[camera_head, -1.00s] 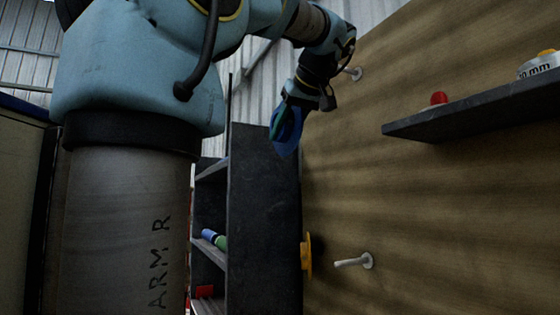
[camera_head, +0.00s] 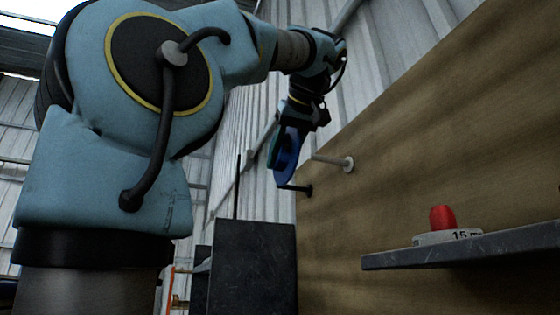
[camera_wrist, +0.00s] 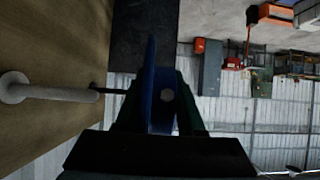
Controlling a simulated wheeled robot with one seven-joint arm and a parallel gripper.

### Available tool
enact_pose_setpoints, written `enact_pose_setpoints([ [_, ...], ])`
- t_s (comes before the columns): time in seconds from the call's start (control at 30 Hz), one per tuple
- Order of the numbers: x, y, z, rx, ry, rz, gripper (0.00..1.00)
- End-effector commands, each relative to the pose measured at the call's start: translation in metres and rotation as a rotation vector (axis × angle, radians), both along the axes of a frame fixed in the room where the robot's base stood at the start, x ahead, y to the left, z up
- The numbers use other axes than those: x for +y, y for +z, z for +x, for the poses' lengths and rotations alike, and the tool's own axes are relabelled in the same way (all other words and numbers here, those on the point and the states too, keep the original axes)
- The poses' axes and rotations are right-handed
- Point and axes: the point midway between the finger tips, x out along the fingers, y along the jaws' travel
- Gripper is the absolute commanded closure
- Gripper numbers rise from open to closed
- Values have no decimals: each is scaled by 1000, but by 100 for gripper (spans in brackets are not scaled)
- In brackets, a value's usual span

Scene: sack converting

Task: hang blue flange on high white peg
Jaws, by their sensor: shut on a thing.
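The blue flange (camera_head: 286,158) is a disc with a central hole, which shows in the wrist view (camera_wrist: 167,95). My gripper (camera_head: 283,140) is shut on it and holds it in the air, on edge. In the wrist view my gripper's dark fingers (camera_wrist: 161,115) stand on both sides of the flange. The high white peg (camera_head: 333,161) sticks out from the wooden board, right of the flange in the head view. In the wrist view the white peg (camera_wrist: 45,92) is at the left, apart from the flange. The peg does not pass through the hole.
A dark peg (camera_head: 295,188) sits on the board just beyond the flange. A dark shelf (camera_head: 460,252) at right bears a red-topped object (camera_head: 442,217) and a white ring (camera_head: 447,237). A dark cabinet (camera_head: 255,265) stands below the flange.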

Motion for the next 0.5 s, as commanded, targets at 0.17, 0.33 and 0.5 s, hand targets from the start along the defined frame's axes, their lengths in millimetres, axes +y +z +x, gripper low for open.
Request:
enact_pose_setpoints([
  [0.17, -8, 1, 4, -4, -1, 0, 100],
  [0.33, -15, 1, 7, -4, -1, 0, 100],
  [0.5, -22, 0, 11, -4, -1, 0, 100],
])
